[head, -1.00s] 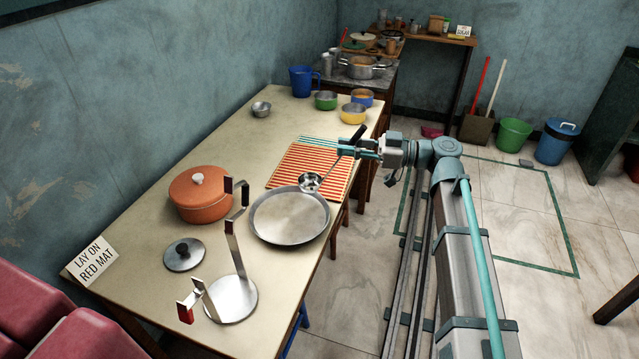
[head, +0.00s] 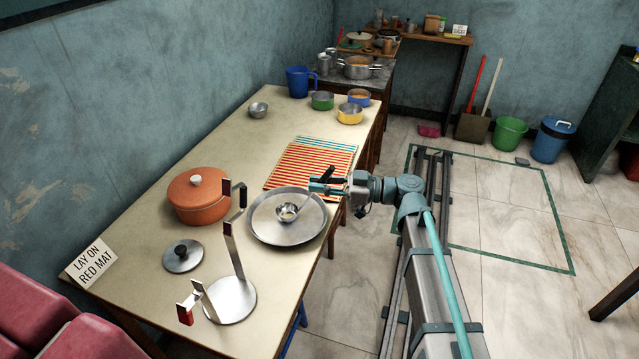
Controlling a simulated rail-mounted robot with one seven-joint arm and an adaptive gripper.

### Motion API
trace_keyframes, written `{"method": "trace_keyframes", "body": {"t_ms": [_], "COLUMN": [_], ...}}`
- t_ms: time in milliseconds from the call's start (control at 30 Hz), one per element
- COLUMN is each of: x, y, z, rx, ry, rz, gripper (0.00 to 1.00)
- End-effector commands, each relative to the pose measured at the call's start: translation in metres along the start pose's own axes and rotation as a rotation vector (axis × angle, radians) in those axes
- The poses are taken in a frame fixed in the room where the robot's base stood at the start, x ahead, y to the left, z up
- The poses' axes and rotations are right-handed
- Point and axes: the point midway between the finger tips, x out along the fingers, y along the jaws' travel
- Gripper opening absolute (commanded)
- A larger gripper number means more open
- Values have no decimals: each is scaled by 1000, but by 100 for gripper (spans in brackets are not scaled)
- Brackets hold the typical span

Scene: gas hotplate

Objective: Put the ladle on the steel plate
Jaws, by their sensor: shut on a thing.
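The ladle (head: 288,212) has a steel bowl and a thin handle with a dark end. My gripper (head: 318,187) is shut on the ladle's handle, at the right side of the table. The ladle's bowl is over the middle of the round steel plate (head: 268,234). I cannot tell whether the bowl touches the plate or hangs just above it. The plate lies on the table beside the red striped mat (head: 300,165).
An orange lidded pot (head: 198,200), a small lid (head: 183,257) and a steel stand with upright hooks (head: 232,300) are left of and in front of the plate. Several bowls and a blue jug (head: 299,80) stand at the table's far end.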

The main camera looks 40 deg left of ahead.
Motion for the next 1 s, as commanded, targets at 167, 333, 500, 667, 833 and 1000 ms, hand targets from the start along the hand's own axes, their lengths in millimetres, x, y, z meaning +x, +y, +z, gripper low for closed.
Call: {"method": "trace_keyframes", "body": {"t_ms": [167, 333, 500, 667, 833, 1000], "x": [0, 0, 0, 0, 0, -10], "y": [0, 0, 0, 0, 0, 0], "z": [0, 4, 2, 2, 1, 0], "rx": [0, -1, 0, 0, 0, 0], "ry": [0, 0, 0, 0, 0, 0], "rz": [0, 0, 0, 0, 0, 2], "gripper": [0, 0, 40, 40, 40, 40]}}
